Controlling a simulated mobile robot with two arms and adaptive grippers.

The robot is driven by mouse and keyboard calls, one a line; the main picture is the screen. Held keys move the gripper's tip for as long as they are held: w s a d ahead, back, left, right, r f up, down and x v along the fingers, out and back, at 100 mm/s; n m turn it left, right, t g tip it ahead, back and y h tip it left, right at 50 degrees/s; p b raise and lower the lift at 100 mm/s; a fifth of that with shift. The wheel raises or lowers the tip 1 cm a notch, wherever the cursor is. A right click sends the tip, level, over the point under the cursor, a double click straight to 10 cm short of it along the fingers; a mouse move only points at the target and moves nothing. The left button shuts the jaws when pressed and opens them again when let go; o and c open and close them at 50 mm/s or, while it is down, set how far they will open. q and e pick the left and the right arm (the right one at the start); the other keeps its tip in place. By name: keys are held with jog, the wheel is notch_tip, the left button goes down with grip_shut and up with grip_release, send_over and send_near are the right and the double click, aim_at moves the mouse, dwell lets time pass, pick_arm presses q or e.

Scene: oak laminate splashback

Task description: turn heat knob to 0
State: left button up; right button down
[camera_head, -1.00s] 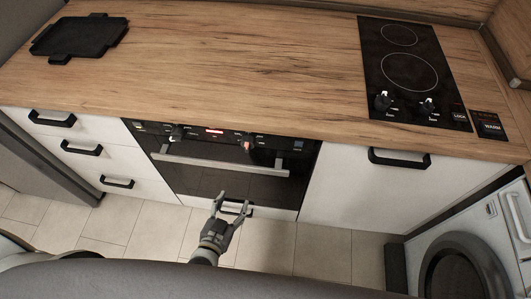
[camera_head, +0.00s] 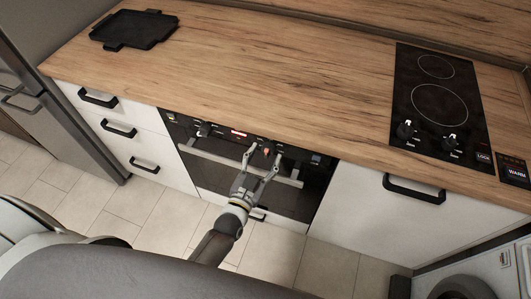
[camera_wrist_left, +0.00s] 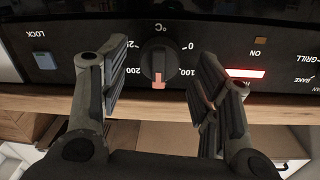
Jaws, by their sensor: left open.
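The heat knob (camera_wrist_left: 158,62) is black with an orange pointer, in the middle of the left wrist view. Its scale reads 0, 100, 200 and a partly hidden number, and appears rotated in this view. The pointer faces the bottom of the picture, between 100 and 200. My left gripper (camera_wrist_left: 160,88) is open, one finger on each side of the knob, with gaps to it. In the head view the left gripper (camera_head: 263,156) is at the oven panel, around the heat knob (camera_head: 266,151). My right gripper is not in view.
The oven handle (camera_head: 225,160) runs below the panel. Another knob (camera_head: 204,129) and a lit red display (camera_head: 238,133) are to the left. A LOCK button (camera_wrist_left: 45,61) shows in the wrist view. The cooktop (camera_head: 440,100) and a black tray (camera_head: 135,30) are on the wooden counter.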

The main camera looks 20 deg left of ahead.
pick_arm(q)
jog(key=shift+w, duration=0.75)
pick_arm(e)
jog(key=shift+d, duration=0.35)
pick_arm(q)
jog(key=shift+c, duration=0.2)
jog(key=c, duration=1)
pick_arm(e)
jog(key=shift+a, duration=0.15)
